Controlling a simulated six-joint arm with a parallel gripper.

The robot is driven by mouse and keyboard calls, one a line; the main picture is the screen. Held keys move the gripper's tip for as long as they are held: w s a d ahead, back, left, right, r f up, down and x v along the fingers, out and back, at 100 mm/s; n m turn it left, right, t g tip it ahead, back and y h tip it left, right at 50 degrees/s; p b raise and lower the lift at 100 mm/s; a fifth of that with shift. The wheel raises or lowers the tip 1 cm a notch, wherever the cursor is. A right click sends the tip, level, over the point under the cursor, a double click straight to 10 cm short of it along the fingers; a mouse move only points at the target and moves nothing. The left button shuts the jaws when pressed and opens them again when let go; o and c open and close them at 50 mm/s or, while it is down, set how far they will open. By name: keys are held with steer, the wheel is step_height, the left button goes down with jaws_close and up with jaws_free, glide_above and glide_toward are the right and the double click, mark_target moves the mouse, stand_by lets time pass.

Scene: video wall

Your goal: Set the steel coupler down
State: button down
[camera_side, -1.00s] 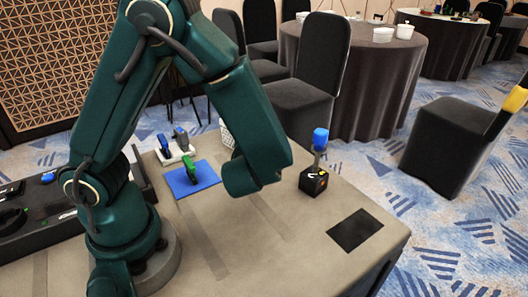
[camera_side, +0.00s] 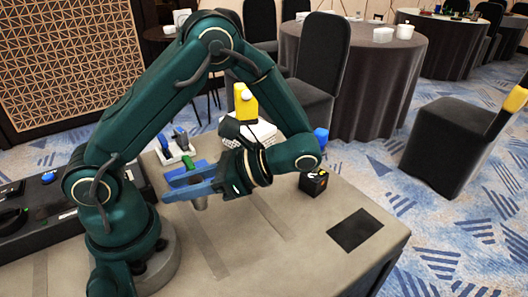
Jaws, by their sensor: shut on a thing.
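A green piece (camera_side: 188,162) shows just behind the fingers.
A black square (camera_side: 355,230) lies on the table (camera_side: 270,262), whose front is clear.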

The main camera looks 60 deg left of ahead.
steer(key=d+r+n+g+h, duration=0.2)
steer(key=d+n+g+h, duration=0.1)
steer(key=d+n+h, duration=0.55)
steer(key=w+d+r+n+t+h, duration=0.2)
steer(key=w+n+t+h, duration=0.2)
steer(key=w+n+h, duration=0.4)
steer(key=shift+h, duration=0.65)
steer(key=x, duration=0.4)
steer(key=w+f+x, duration=0.1)
steer(key=x, duration=0.3)
steer(key=w+d+f+x, duration=0.1)
steer(key=x, duration=0.4)
steer(key=shift+d+f, duration=0.1)
steer(key=shift+f, duration=2.05)
steer(key=shift+f, duration=0.1)
steer(key=c, duration=0.6)
jaws_free()
